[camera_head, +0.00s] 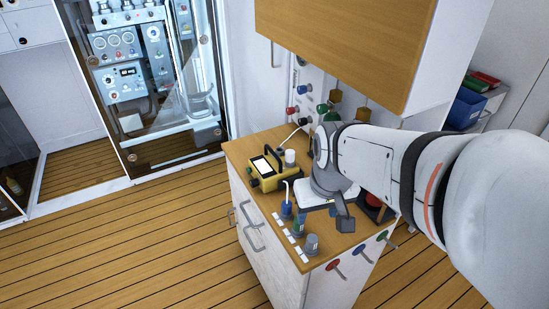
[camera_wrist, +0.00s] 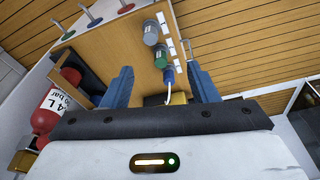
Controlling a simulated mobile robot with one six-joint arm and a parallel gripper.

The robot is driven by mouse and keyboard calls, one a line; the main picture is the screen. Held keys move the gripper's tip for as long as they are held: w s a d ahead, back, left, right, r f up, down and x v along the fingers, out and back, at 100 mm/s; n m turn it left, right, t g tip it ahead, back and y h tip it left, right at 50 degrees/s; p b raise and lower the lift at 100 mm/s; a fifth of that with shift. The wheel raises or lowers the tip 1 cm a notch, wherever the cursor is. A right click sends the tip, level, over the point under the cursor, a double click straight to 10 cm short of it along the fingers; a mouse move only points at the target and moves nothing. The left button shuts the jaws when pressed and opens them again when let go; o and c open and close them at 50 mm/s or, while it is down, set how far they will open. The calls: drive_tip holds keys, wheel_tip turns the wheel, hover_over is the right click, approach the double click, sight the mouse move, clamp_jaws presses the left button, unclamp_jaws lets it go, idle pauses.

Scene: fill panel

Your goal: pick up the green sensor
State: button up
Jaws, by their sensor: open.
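The green sensor (camera_head: 299,226) is a small cylinder with a green band, standing near the left edge of the cabinet top (camera_head: 262,210) between a blue sensor (camera_head: 286,209) and a grey sensor (camera_head: 312,244). In the wrist view the green sensor (camera_wrist: 161,59) lies ahead, between the directions of my two blue fingers. My gripper (camera_head: 338,214) is over the cabinet top, to the right of the sensors; it also shows in the wrist view (camera_wrist: 160,82). It is open, with nothing held between the fingers.
A yellow device (camera_head: 266,173) stands behind the sensors. A red cylinder (camera_wrist: 45,105) shows left of my gripper in the wrist view. A wooden wall cabinet (camera_head: 345,40) hangs above. T-handles, red (camera_head: 332,265), blue (camera_head: 358,250) and green (camera_head: 382,236), stick out from the cabinet's side.

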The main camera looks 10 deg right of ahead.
drive_tip(key=w+f+n+p, duration=0.1)
drive_tip(key=w+f, duration=0.2)
drive_tip(key=w+f+n+g+p, duration=0.1)
drive_tip(key=w+f+p, duration=0.1)
drive_tip(key=w+f, duration=0.2)
drive_tip(key=w+f+g+p, duration=0.1)
drive_tip(key=w+f+p, duration=0.1)
drive_tip(key=w+f, duration=0.1)
drive_tip(key=shift+w+a+f+n, duration=0.1)
drive_tip(key=shift+w+f+n, duration=0.1)
drive_tip(key=shift+w, duration=0.2)
drive_tip(key=shift+w+a+f+n, duration=0.1)
drive_tip(key=shift+w+n, duration=0.1)
drive_tip(key=shift+w, duration=0.15)
drive_tip(key=shift+f+p, duration=0.35)
drive_tip(key=shift+f, duration=1.25)
drive_tip(key=shift+s+d+f+p, duration=0.1)
drive_tip(key=shift+f+p, duration=0.2)
drive_tip(key=shift+f, duration=1)
drive_tip(key=shift+d+f+p, duration=0.1)
drive_tip(key=shift+f+p, duration=0.2)
drive_tip(key=shift+f, duration=1)
drive_tip(key=shift+c, duration=0.4)
drive_tip(key=c, duration=1)
drive_tip(key=shift+o, duration=0.2)
drive_tip(key=shift+r, duration=0.1)
